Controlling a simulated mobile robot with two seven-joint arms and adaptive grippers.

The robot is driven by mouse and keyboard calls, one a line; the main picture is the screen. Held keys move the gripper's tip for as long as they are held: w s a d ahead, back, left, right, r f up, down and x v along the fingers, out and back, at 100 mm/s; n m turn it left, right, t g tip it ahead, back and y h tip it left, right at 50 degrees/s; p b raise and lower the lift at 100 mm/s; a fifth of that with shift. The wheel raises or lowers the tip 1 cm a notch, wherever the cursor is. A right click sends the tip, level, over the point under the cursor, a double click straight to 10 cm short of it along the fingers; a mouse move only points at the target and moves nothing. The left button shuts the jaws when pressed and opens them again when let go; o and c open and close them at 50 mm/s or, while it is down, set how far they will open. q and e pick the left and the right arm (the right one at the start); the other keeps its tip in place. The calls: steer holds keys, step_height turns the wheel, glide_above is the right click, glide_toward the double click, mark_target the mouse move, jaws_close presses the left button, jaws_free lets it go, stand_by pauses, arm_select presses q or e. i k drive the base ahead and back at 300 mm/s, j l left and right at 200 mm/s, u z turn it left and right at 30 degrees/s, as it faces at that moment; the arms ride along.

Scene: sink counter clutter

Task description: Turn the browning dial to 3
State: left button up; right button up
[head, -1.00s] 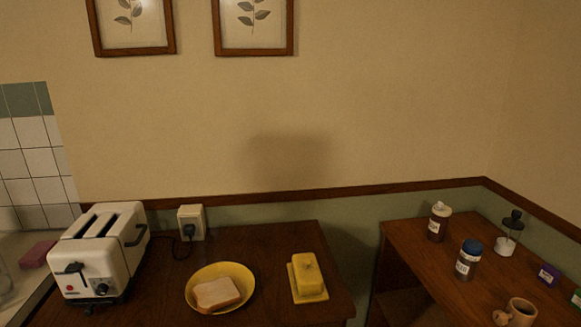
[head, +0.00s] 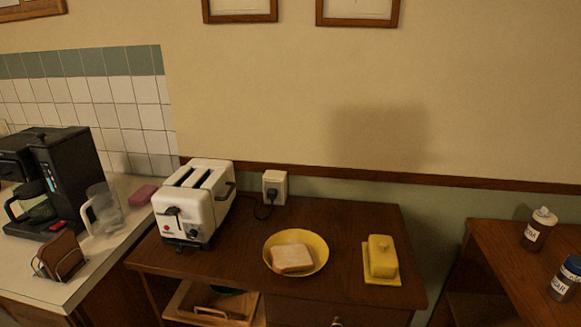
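The white two-slot toaster (head: 208,196) stands at the left end of the brown wooden counter. Its front end faces me and carries a dark lever (head: 172,212) and a small dark round dial (head: 193,233) low on the right. The dial's setting and markings are too small to read. The toaster's slots look empty from here. Neither of my grippers is in the head view.
A yellow plate with bread (head: 292,258), a yellow butter dish (head: 381,258) and a wall outlet with plug (head: 274,188) are right of the toaster. Left, on the pale counter, are a black coffee maker (head: 62,180), a glass mug (head: 104,208) and a toast rack (head: 62,257).

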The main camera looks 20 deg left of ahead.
mark_target(192, 234)
steer(key=u, duration=1.35)
